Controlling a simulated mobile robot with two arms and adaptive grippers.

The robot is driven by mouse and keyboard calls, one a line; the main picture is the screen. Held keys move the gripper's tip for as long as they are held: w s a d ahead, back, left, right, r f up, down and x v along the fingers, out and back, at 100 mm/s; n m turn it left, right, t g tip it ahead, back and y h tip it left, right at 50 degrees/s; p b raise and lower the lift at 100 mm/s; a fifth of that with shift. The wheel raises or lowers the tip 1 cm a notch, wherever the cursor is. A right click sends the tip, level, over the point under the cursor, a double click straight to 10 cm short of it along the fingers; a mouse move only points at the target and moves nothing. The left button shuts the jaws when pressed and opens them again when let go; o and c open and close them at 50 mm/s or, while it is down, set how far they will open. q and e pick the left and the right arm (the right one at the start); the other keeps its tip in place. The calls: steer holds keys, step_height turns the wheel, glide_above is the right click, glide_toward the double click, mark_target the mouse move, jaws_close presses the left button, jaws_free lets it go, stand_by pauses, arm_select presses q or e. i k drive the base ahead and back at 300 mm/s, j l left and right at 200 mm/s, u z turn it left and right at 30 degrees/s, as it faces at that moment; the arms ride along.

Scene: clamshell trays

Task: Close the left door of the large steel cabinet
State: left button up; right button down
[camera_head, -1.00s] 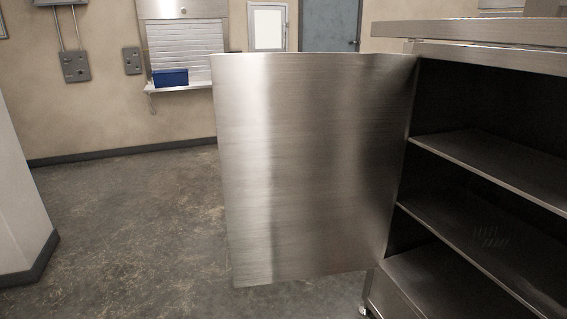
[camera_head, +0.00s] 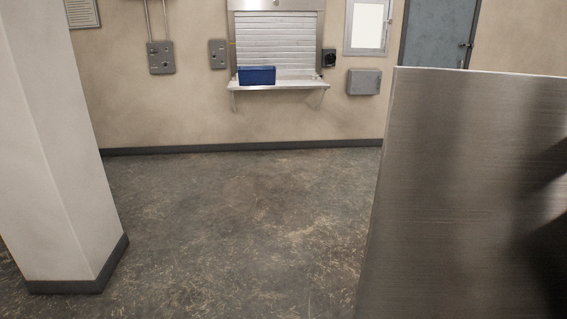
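The left door (camera_head: 450,190) of the steel cabinet is a brushed steel panel at the right of the head view. It stands swung out, and its free edge faces left. Its lower part and its hinge side run out of the frame. A dark blurred shape, perhaps a reflection, lies on it at the right edge. The cabinet body and its shelves are out of view. Neither of my grippers shows, so I cannot see whether they are open or shut.
Bare concrete floor (camera_head: 240,230) lies open left of the door. A pale pillar (camera_head: 55,150) stands at the left. At the back wall, a shelf (camera_head: 300,84) below a shutter holds a blue bin (camera_head: 257,75). A blue-grey door (camera_head: 438,35) is at the back right.

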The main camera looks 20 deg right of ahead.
mark_target(469, 219)
steer(key=i+z, duration=0.3)
steer(key=i+j+z, duration=0.25)
steer(key=i, duration=0.25)
steer(key=i+z, duration=0.15)
steer(key=z, duration=0.3)
steer(key=i+z, duration=0.15)
steer(key=z, duration=0.25)
steer(key=i+j+z, duration=0.15)
steer(key=z, duration=0.3)
steer(key=i+j+z, duration=0.1)
steer(key=z, duration=0.3)
steer(key=i+j+z, duration=0.1)
steer(key=z, duration=0.35)
steer(key=k+j, duration=0.05)
steer(key=j, duration=0.05)
